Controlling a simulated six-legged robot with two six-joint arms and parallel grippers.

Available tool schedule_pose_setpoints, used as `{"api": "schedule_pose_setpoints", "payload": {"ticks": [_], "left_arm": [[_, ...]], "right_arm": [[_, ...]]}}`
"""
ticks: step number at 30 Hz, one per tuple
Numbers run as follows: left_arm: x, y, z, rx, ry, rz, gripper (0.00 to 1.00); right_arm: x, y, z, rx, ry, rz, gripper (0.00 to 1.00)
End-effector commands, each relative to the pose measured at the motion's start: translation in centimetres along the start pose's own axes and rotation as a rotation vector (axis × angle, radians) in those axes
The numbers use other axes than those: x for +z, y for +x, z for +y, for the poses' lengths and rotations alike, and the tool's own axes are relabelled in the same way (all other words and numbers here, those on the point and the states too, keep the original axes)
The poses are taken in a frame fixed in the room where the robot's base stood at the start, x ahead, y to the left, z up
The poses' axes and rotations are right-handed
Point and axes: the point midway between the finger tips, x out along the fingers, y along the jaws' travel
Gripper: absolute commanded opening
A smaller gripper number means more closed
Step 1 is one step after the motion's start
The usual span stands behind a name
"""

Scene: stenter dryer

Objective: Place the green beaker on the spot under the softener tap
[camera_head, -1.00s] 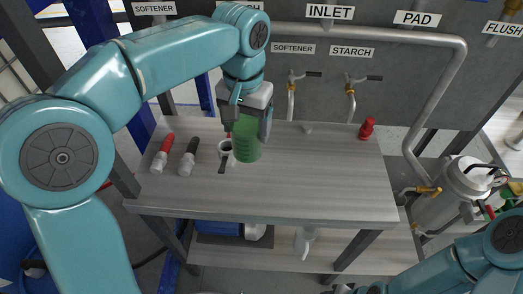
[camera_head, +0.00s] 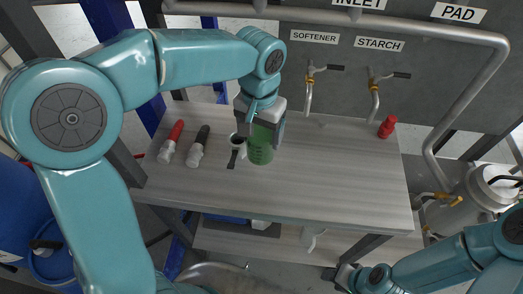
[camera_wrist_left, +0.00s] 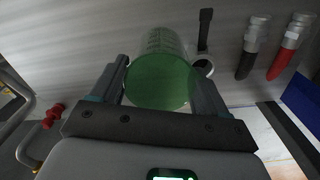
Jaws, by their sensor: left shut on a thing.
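The green beaker (camera_head: 261,150) is between the fingers of my left gripper (camera_head: 262,122), which is shut on it. In the left wrist view the beaker (camera_wrist_left: 160,78) fills the gap between both fingers. It is over the left-middle part of the bench, just right of a small white cup; I cannot tell whether its base touches the bench top. The softener tap (camera_head: 310,88) is on the back panel, to the right of the beaker and farther back, under the SOFTENER label (camera_head: 315,37). My right gripper (camera_head: 346,277) is low, below the bench front; its fingers are unclear.
The white cup (camera_head: 238,141) with a dark handle stands close to the beaker. A red object (camera_head: 387,126) stands at back right near the starch tap (camera_head: 375,97). The bench (camera_head: 320,180) is clear at centre.

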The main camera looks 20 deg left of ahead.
Motion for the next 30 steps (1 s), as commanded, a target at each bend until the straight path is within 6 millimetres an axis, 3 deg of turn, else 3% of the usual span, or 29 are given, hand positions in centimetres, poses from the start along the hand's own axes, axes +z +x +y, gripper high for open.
{"api": "schedule_pose_setpoints", "payload": {"ticks": [3,15,29,30], "left_arm": [[0.0,2.6,-0.1,-0.001,-0.001,-0.003,0.45],[-0.3,7.7,-0.2,-0.001,-0.001,-0.004,0.45],[-0.4,8.8,-0.2,-0.001,-0.001,0.001,0.45],[-0.4,8.6,-0.2,-0.001,-0.001,0.001,0.88]], "right_arm": [[0.0,-0.1,0.0,0.000,0.000,0.000,0.43],[0.0,-0.4,-0.1,0.000,0.000,0.000,0.43],[0.0,0.1,0.1,0.000,0.000,0.000,0.43],[0.0,-0.1,0.0,0.000,0.000,0.000,0.43]]}}
